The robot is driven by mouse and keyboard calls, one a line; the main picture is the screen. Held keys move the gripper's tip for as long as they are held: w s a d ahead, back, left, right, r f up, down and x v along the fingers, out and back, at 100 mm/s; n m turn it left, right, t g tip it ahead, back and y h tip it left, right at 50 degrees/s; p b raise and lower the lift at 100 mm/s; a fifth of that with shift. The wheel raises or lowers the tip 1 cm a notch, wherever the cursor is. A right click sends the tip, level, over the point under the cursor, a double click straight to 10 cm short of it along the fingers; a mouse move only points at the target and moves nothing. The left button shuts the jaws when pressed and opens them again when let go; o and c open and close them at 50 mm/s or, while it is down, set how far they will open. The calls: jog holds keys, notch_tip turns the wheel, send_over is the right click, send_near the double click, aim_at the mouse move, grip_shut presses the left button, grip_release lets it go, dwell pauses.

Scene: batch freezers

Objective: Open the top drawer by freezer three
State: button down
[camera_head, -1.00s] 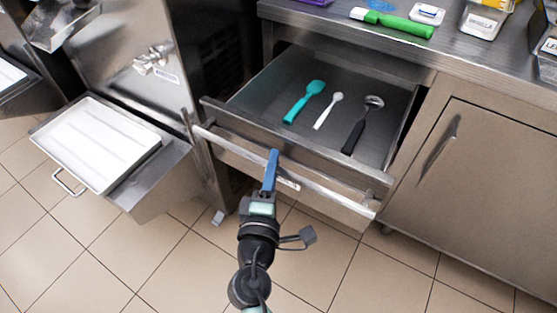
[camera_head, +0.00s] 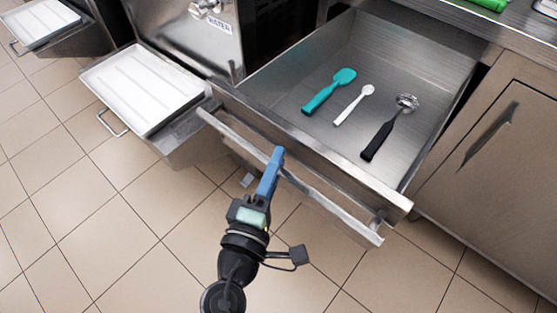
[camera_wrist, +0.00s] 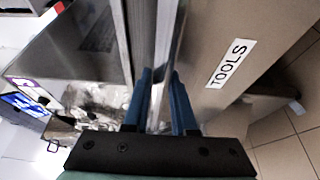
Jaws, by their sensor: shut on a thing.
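The top drawer (camera_head: 385,180) stands pulled well out from under the steel counter. In it lie a teal spatula (camera_head: 328,92), a white spoon (camera_head: 353,105) and a black-handled scoop (camera_head: 390,127). A long bar handle (camera_head: 325,203) runs across its front. My gripper (camera_head: 275,160) is shut on this bar near its middle. In the wrist view the blue fingers (camera_wrist: 160,100) lie on either side of the bar, and a "TOOLS" label (camera_wrist: 231,63) shows on the drawer front.
A freezer (camera_head: 190,45) stands left of the drawer, with a white tray (camera_head: 145,88) jutting out at its front. A closed cabinet door (camera_head: 490,150) is to the right. The tiled floor (camera_head: 110,230) in front is clear.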

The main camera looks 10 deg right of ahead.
jog(key=c, duration=0.7)
grip_release()
jog(key=v, duration=1.3)
